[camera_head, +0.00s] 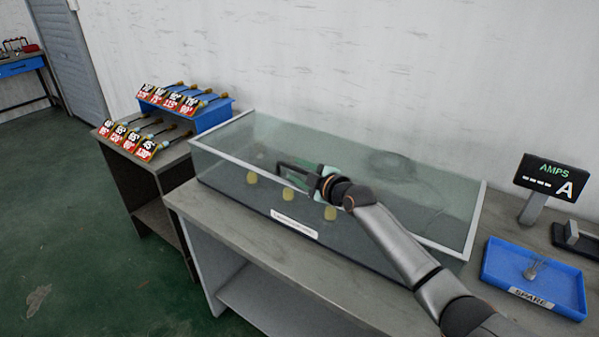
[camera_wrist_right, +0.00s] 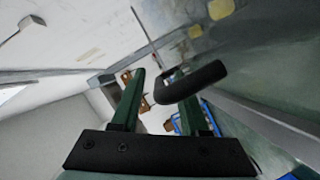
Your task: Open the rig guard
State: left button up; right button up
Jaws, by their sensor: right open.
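The rig guard (camera_head: 440,190) is a clear box with pale metal edges on the grey bench. It looks closed, lying over the rig. A black bar-shaped handle (camera_head: 290,166) shows at my right gripper (camera_head: 312,178). That gripper is open, with no clear grip on the handle. Whether a finger touches the handle I cannot tell. My left gripper is out of view.
Several yellow round parts, one a yellow knob (camera_head: 252,177), show at the guard's front. A blue spare tray (camera_head: 502,262) and an amps display (camera_head: 550,178) stand to the right. A blue rack (camera_head: 212,117) with labelled leads stands on the left table. Green floor is clear at left.

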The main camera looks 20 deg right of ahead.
grip_shut()
dwell(0.4)
dwell(1.1)
